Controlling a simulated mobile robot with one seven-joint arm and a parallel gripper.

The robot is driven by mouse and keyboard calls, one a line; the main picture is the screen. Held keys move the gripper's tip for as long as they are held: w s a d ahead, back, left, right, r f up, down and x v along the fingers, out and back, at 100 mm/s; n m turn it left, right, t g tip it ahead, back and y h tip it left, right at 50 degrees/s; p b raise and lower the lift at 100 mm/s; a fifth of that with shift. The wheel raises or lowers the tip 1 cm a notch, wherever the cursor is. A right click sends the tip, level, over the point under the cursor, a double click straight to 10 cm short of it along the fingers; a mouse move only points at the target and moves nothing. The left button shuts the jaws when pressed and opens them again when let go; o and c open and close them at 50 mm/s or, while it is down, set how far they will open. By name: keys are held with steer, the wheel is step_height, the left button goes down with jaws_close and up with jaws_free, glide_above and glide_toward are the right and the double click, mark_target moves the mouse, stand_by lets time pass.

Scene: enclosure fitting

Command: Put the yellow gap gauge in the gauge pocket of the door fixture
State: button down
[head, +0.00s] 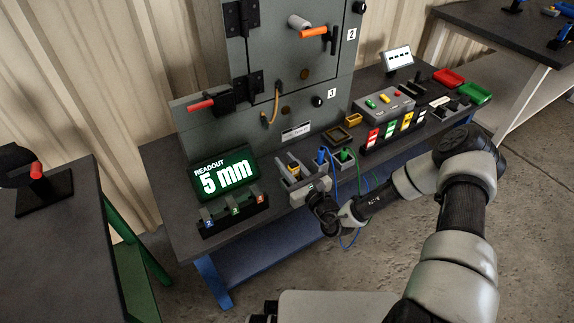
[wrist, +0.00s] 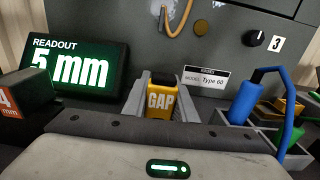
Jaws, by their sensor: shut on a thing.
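The yellow gap gauge (wrist: 160,100), marked GAP, stands upright between two grey walls in the wrist view. It shows as a small yellow patch in the head view (head: 293,168). I cannot tell how deep the gauge sits in the pocket.
A readout (head: 222,173) shows 5 mm, left of the fixture. A rack (head: 234,218) of numbered blocks stands before it. A blue-handled tool (head: 321,157) and a green one (head: 345,155) with cables stand close on the right. The grey enclosure (head: 290,80) rises behind.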

steer(key=shift+r, duration=0.15)
steer(key=c, duration=1.4)
jaws_free()
steer(key=shift+f, duration=0.2)
steer(key=shift+c, duration=0.2)
